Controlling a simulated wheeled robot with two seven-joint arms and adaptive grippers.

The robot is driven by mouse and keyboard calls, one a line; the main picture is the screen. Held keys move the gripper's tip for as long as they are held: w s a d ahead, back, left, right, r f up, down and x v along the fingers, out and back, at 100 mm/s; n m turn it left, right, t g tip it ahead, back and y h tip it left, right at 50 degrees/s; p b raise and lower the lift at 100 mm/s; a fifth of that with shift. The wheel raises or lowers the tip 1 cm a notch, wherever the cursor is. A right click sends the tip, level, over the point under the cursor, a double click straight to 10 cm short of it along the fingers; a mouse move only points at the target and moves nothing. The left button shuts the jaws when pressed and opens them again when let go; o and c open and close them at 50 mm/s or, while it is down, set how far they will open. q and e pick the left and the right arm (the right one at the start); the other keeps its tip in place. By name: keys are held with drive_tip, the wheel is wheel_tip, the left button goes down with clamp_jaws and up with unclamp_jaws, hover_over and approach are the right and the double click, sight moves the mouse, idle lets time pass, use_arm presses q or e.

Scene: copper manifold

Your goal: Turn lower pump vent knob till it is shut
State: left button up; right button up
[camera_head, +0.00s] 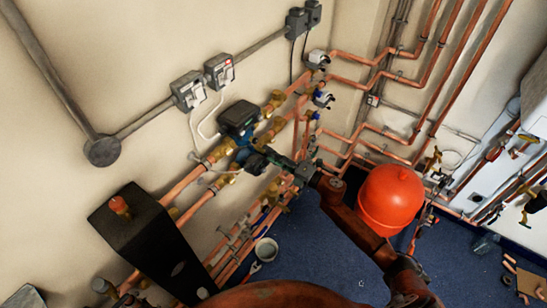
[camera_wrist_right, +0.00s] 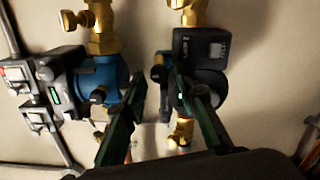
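The lower pump is the right-hand one in the right wrist view (camera_wrist_right: 205,55), a dark body with a small grey panel and brass fittings above and below. A small black knob (camera_wrist_right: 158,73), apparently its vent knob, sticks out on its left side. My right gripper (camera_wrist_right: 160,88) is open; its two green-black fingers stand either side of that knob, and I cannot tell whether they touch it. In the head view my right gripper (camera_head: 272,157) reaches the pumps from the lower right and partly hides the lower one. My left gripper is not in view.
The upper pump (camera_head: 238,118), with a blue body, sits close beside; it is at the left of the wrist view (camera_wrist_right: 95,75). Copper pipes run close around. Grey switch boxes (camera_head: 205,80) are on the wall. A red vessel (camera_head: 391,200) and a black box (camera_head: 150,240) stand nearby.

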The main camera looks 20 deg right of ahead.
drive_tip(key=shift+o, duration=0.6)
drive_tip(key=v, duration=1.2)
drive_tip(key=shift+d, duration=0.1)
